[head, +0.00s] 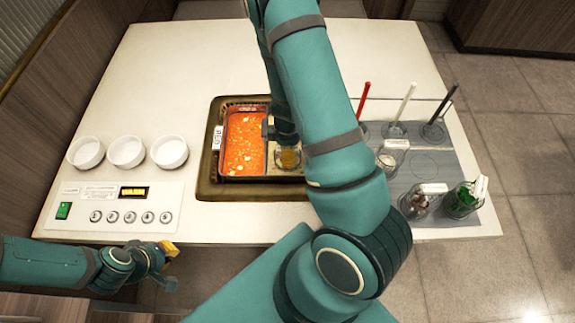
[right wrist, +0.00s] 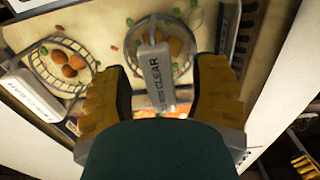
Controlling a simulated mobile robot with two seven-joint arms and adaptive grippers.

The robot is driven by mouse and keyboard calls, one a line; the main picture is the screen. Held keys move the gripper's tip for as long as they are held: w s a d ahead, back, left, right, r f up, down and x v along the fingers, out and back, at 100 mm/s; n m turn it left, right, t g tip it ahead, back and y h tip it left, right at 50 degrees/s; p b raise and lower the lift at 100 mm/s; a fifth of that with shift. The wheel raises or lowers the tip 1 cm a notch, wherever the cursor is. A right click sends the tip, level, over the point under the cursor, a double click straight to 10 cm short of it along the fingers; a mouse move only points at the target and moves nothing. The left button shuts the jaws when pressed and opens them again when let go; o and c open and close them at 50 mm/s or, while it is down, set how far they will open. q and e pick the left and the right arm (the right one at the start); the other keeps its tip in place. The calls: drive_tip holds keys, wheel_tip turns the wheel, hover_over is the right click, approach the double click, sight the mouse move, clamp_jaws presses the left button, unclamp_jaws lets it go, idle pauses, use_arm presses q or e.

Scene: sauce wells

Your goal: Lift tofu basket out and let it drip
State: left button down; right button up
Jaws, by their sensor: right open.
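A round wire basket (head: 288,158) with yellowish pieces sits in the pale broth half of the sunken well. A grey handle tag reading "CLEAR" (right wrist: 156,75) stands between the yellow fingers of my right gripper (right wrist: 162,95). They are open, on either side of it, with gaps. My left gripper (head: 170,264) is open and empty at the front left, by the counter edge.
Orange broth (head: 245,143) fills the well's left half. Three white bowls (head: 126,151) stand left, behind a button panel (head: 120,205). Rods (head: 361,100) and jars (head: 465,198) stand on the grey mat at right. The counter's back left is clear.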

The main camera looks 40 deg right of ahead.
drive_tip(key=shift+f, duration=0.75)
drive_tip(key=shift+c, duration=0.4)
clamp_jaws()
drive_tip(key=shift+r, duration=0.1)
wheel_tip(320, 180, up, 10)
drive_tip(key=p, duration=0.3)
